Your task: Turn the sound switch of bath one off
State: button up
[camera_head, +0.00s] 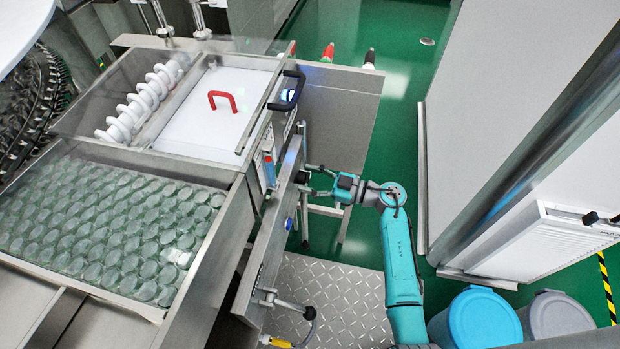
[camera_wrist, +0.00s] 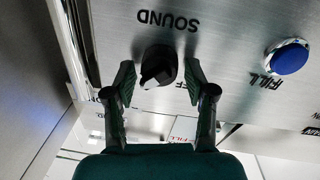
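The sound switch (camera_wrist: 159,66) is a black rotary knob on a brushed metal panel (camera_wrist: 225,25), under the upside-down word SOUND in the wrist view. A small white mark shows on the knob's lower left. Parts of the ON and OFF labels show beside it, partly hidden by my fingers. My gripper (camera_wrist: 158,80) is open, with one finger on each side of the knob and a gap to each. In the head view my gripper (camera_head: 308,180) is at the side panel of the washer; the knob is too small to make out there.
A blue button (camera_wrist: 287,58) labelled FILL is right of the knob. Two bins (camera_head: 478,318) stand at the lower right.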

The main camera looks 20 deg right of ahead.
jog(key=c, duration=0.7)
jog(key=shift+n, duration=0.5)
jog(key=shift+f+n+y, duration=0.15)
jog(key=shift+n+y, duration=0.1)
jog(key=shift+n, duration=2.7)
jog(key=shift+f+n+y, duration=0.1)
jog(key=shift+n+y, duration=0.1)
jog(key=shift+n, duration=2.7)
jog(key=shift+f+n+y, duration=0.15)
jog(key=shift+n+y, duration=0.1)
jog(key=shift+n, duration=2.7)
